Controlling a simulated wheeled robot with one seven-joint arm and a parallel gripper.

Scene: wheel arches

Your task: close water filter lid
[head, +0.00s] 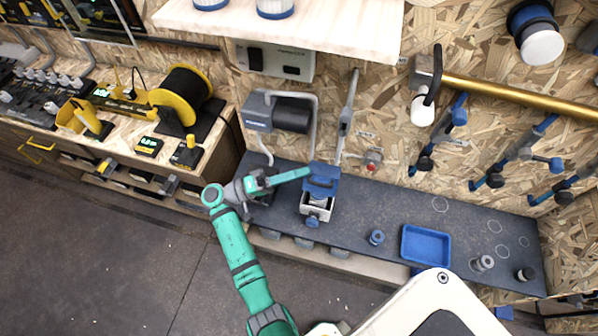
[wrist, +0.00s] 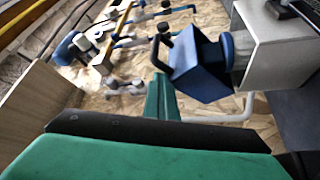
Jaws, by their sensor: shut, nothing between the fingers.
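The water filter is a small white box (head: 316,208) with a blue knob on its front, standing on the dark counter. Its blue lid (head: 322,183) stands raised at the back of the box, so the box is open. In the wrist view the blue lid (wrist: 203,72) is tilted away from the pale box (wrist: 272,45). My gripper (head: 306,173) is shut and empty, reaching from the left with its teal fingertips at the lid's upper left edge. In the wrist view the fingertips (wrist: 161,82) lie beside the lid; I cannot tell whether they touch it.
A blue tray (head: 426,246) and several small fittings lie on the dark counter (head: 390,205) to the right. A grey machine (head: 280,112) hangs behind my gripper. A pale shelf (head: 290,35) overhangs at the back. Pipes and blue valves line the right wall.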

